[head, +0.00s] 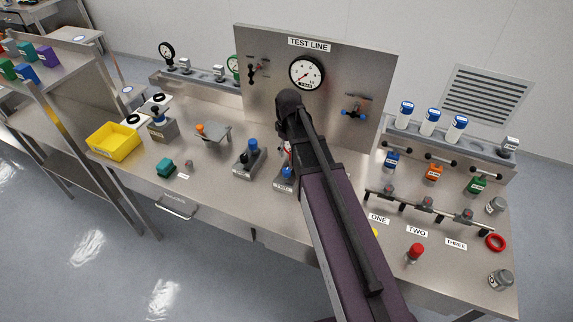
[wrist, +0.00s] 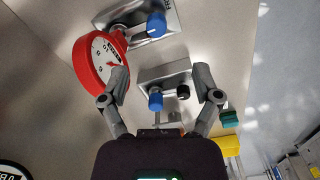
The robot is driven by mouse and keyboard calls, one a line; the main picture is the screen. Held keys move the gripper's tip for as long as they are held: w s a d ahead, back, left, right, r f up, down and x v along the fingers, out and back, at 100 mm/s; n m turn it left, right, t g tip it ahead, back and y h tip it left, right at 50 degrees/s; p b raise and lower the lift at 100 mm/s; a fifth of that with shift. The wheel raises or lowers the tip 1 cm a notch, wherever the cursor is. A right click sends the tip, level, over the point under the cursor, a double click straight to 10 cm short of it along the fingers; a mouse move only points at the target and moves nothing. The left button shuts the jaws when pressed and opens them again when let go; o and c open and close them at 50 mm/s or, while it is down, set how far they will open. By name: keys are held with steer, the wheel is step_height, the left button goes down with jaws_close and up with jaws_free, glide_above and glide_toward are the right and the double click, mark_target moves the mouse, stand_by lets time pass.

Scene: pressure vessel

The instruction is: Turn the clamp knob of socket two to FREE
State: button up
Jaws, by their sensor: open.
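The knob's setting is not readable. The neighbouring grey socket block (head: 246,168) has a blue knob (wrist: 155,99) and a black part (wrist: 183,91). My gripper (wrist: 160,75) is open and empty, its fingers spread over the neighbouring block, with the left finger overlapping the gauge in the picture. The head view hides the gripper.
The TEST LINE panel (head: 335,70) with a gauge stands behind. A yellow bin (head: 113,141), a teal block (head: 165,167) and a small stand (head: 210,133) are at left. A valve rail (head: 427,207) and a red-topped part (head: 415,253) are at right.

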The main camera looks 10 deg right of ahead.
mark_target(287, 171)
steer(key=shift+w+r+n, duration=0.3)
steer(key=shift+w+r, duration=0.05)
steer(key=shift+w, duration=0.25)
steer(key=shift+f, duration=0.15)
step_height(287, 171, down, 14)
steer(key=b, duration=1.3)
steer(key=shift+r+b, duration=0.25)
steer(key=shift+b, duration=0.05)
jaws_close()
